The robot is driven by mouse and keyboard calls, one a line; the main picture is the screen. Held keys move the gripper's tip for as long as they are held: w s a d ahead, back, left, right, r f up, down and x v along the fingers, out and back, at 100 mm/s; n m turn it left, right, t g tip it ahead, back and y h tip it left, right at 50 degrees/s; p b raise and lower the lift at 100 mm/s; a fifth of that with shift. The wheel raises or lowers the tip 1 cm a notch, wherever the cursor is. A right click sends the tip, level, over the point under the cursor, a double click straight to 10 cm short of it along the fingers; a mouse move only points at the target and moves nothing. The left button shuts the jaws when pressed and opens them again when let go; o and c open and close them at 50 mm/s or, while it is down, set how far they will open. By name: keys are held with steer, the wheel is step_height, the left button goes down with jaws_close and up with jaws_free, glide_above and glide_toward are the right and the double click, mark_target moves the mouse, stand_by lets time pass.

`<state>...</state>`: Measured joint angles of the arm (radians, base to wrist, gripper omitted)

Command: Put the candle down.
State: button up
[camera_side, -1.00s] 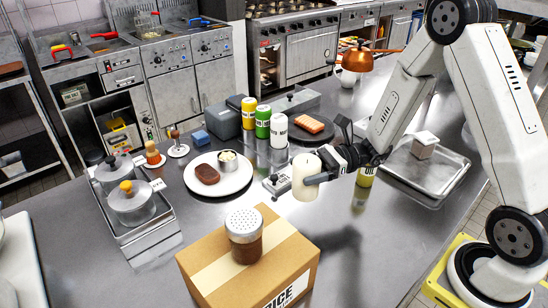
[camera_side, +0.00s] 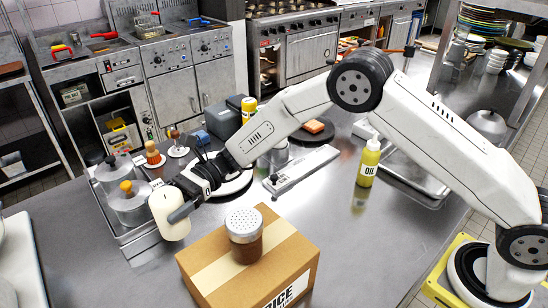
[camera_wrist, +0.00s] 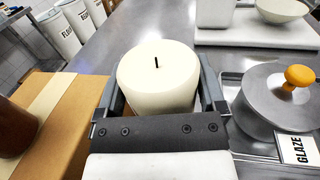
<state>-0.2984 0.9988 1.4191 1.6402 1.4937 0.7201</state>
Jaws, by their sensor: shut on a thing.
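The candle (camera_side: 169,217) is a thick cream cylinder with a black wick on top. My gripper (camera_side: 176,212) is shut on it and holds it at the left of the steel counter, in front of the steel tray with lidded pots. In the wrist view the candle (camera_wrist: 158,80) stands between the two fingers of my gripper (camera_wrist: 160,95), its wick showing. The candle's base is hidden in the wrist view, and I cannot tell whether it touches the counter.
A cardboard box (camera_side: 215,262) with a shaker (camera_side: 244,235) on it stands right of the candle. A pot with an orange knob (camera_wrist: 275,100) is close by, with a GLAZE label (camera_wrist: 298,149). An oil bottle (camera_side: 369,163) stands farther right. A white board (camera_side: 20,270) lies at far left.

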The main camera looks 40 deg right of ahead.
steer(key=s+a+r+n+g, duration=0.1)
steer(key=s+a+g, duration=0.1)
steer(key=a, duration=0.6)
step_height(320, 180, down, 6)
steer(key=shift+d+f, duration=0.15)
steer(key=shift+d, duration=0.1)
steer(key=shift+w, duration=0.1)
steer(key=shift+f, duration=1.85)
steer(key=shift+f, duration=0.1)
steer(key=o, duration=1.2)
steer(key=shift+f, duration=0.1)
